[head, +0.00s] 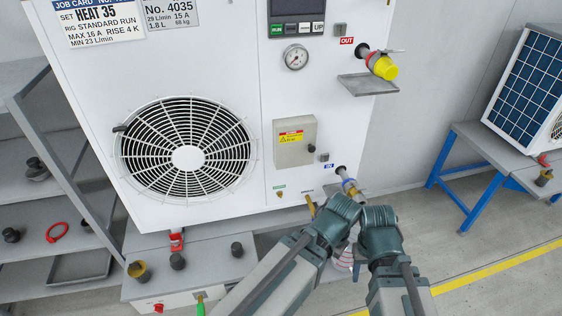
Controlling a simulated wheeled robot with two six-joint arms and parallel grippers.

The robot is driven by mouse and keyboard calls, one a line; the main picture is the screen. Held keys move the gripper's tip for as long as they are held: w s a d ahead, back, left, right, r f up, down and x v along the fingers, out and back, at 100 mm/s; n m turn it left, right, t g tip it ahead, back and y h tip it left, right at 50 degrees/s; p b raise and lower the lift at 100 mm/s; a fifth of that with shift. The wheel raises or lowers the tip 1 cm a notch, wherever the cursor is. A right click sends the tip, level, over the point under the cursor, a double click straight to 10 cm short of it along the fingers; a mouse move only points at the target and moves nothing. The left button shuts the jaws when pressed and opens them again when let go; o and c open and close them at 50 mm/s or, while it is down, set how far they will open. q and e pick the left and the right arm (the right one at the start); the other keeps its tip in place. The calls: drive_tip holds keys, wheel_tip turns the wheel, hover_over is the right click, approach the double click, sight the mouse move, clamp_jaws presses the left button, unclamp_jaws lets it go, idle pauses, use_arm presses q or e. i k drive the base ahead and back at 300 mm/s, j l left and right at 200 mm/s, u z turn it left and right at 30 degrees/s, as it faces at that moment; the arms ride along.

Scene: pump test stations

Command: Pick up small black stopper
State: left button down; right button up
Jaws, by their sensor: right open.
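A small black stopper (237,249) stands upright on the grey bench below the white unit. A second, slightly larger black stopper (177,261) stands to its left on the same bench. I cannot tell for certain which is the task's one. My grey arm links (278,275) and teal joints cross the bottom middle, to the right of both stoppers. My right gripper is open, but its fingers are mostly hidden or cut off and cannot be made out clearly. Neither stopper is visibly held. My left gripper is not in view.
The white unit (230,60) with a fan stands behind the bench. A brass-coloured cup (139,271) and red fitting (176,240) are near the stoppers. The left shelf holds a red ring (57,232) and a dark cap (11,235). A blue-legged table (490,150) stands right.

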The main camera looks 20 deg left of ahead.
sight(237, 251)
drive_tip(key=j+u, duration=0.1)
drive_tip(key=u, duration=1.05)
drive_tip(key=k+j, duration=0.05)
